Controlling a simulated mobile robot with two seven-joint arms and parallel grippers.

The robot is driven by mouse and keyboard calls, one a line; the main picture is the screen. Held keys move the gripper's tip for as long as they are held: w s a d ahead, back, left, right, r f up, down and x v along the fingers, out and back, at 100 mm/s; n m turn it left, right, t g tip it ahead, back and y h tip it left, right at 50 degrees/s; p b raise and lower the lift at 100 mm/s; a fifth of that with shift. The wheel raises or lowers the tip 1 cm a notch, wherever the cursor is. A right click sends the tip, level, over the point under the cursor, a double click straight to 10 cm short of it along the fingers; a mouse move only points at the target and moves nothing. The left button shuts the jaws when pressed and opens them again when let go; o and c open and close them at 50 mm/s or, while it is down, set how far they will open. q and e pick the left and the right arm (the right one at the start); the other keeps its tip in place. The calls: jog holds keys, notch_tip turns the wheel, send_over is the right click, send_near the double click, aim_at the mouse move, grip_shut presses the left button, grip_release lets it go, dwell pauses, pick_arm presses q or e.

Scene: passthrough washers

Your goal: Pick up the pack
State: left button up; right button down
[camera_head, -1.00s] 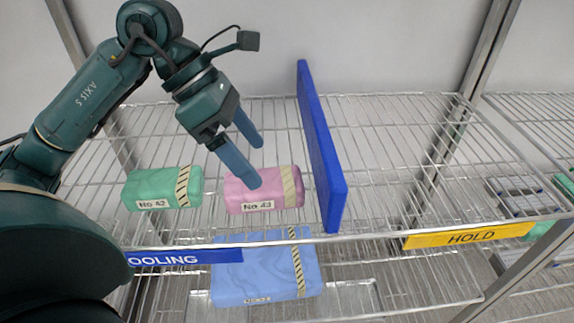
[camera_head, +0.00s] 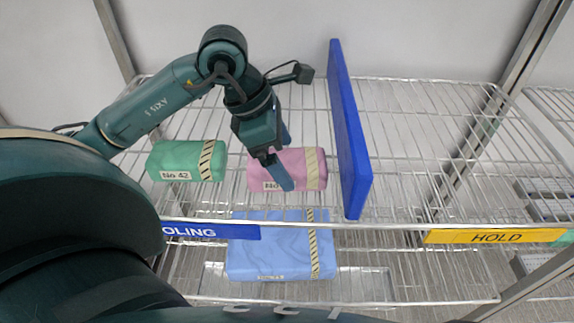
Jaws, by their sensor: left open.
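A pink pack (camera_head: 309,172) with a pale striped band and a white label, partly covered, lies on the upper wire shelf just left of the blue divider. A green pack (camera_head: 190,161) labelled No 42 lies to its left on the same shelf. A larger blue pack (camera_head: 275,250) lies on the shelf below. My left gripper (camera_head: 286,160) is open above the left part of the pink pack, its fingers pointing down and hiding part of it. I cannot tell whether the fingers touch the pack. My right gripper is not in view.
An upright blue divider (camera_head: 350,135) stands close to the pink pack's right side. The wire shelf (camera_head: 430,150) right of it is clear, above the yellow HOLD strip (camera_head: 490,237). A blue COOLING strip (camera_head: 210,231) marks the left front edge. A metal post (camera_head: 515,70) stands at right.

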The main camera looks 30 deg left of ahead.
pick_arm(q)
jog(key=shift+x, duration=1)
jog(key=c, duration=1.2)
